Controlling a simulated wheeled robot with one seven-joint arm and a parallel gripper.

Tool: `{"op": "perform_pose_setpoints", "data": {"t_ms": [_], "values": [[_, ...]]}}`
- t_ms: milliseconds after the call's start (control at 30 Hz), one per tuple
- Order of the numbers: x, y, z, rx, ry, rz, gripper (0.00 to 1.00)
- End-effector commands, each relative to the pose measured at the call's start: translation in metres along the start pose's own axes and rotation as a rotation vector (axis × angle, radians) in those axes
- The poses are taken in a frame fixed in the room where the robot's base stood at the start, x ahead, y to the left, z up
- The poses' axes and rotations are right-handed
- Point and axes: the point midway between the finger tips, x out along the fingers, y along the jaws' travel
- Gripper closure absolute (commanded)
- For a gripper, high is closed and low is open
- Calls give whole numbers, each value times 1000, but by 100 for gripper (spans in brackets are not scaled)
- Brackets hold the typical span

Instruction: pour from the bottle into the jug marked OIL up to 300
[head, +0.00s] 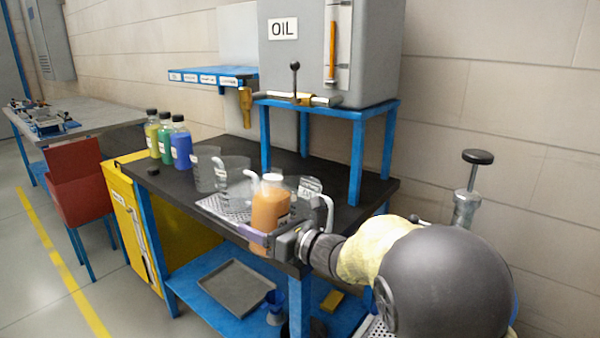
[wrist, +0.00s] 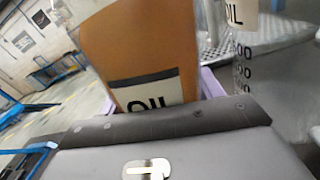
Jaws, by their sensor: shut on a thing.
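My gripper (head: 268,237) is shut on a bottle (head: 268,208) of orange-brown liquid and holds it upright at the bench's front edge. In the wrist view the bottle (wrist: 145,45) stands between the purple fingers and carries a label ending in "OIL", partly cut off by my gripper. A clear jug (head: 311,187) with a white label stands just right of and behind the bottle. In the wrist view a clear jug (wrist: 245,85) shows an "OIL" label and part of a printed scale; its full numbers and any level inside are not readable. No liquid stream is visible.
Other clear jugs (head: 204,175) stand left of the bottle, near a perforated metal tray (head: 215,208). Several capped coloured bottles (head: 181,149) stand at the back left. A dark cap (head: 153,171) lies on the bench. A blue stand (head: 358,155) carries a grey OIL tank (head: 300,60) behind.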

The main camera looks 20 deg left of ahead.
Motion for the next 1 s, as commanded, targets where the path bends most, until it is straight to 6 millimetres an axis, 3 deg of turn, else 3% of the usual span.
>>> {"op": "perform_pose_setpoints", "data": {"t_ms": [33, 367, 733, 1000], "values": [[0, 2, 8, 25, 0, 0, 74], [0, 5, 9, 189, -1, -1, 74], [0, 13, 49, 375, 0, 0, 74], [0, 13, 52, 490, -2, 1, 74]]}}
